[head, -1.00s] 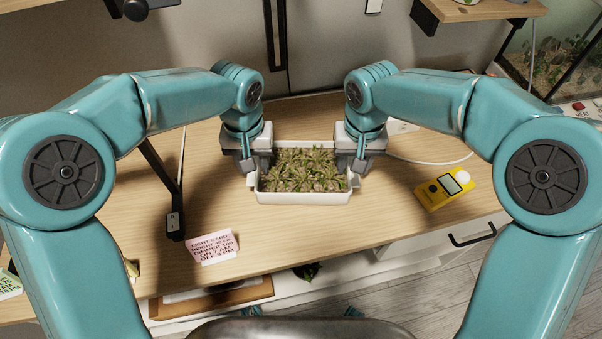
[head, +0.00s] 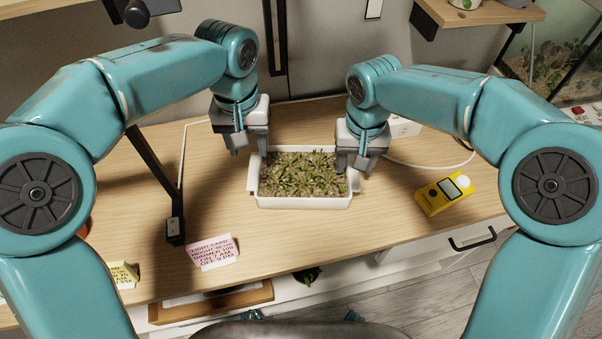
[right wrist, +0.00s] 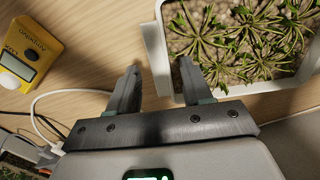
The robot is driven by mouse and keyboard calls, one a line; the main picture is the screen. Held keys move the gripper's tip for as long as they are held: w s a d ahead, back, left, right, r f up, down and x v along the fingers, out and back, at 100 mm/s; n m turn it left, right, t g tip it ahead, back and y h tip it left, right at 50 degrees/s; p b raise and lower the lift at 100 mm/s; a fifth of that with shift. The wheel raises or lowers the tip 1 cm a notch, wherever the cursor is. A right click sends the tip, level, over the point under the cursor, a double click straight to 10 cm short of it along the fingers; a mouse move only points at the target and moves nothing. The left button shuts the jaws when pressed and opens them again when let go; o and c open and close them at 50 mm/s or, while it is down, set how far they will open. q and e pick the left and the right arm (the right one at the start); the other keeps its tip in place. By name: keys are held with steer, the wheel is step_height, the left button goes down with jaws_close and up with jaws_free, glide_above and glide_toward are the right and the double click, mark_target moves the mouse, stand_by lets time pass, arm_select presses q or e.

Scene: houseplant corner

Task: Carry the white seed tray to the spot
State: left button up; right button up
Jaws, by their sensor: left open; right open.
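The white seed tray (head: 304,202) stands on the wooden bench in the middle of the head view, full of small green seedlings. Its white wall also shows in the right wrist view (right wrist: 157,60). My left gripper (head: 249,148) is open and empty, off the tray's left end and apart from its handle. My right gripper (head: 357,168) is open at the tray's right end. In the right wrist view its fingers (right wrist: 157,85) lie on either side of the tray's end wall; I cannot tell whether they touch it. I cannot make out a marked spot.
A yellow meter (head: 445,194) lies right of the tray. A pink card (head: 212,252) stands front left, beside a black lamp arm (head: 155,165). A white cable (head: 430,164) runs behind the meter. Bench between the pink card and tray is clear.

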step_height(320, 180, up, 10)
steer(key=shift+r, duration=0.15)
stand_by(0.3)
steer(key=shift+s, duration=0.15)
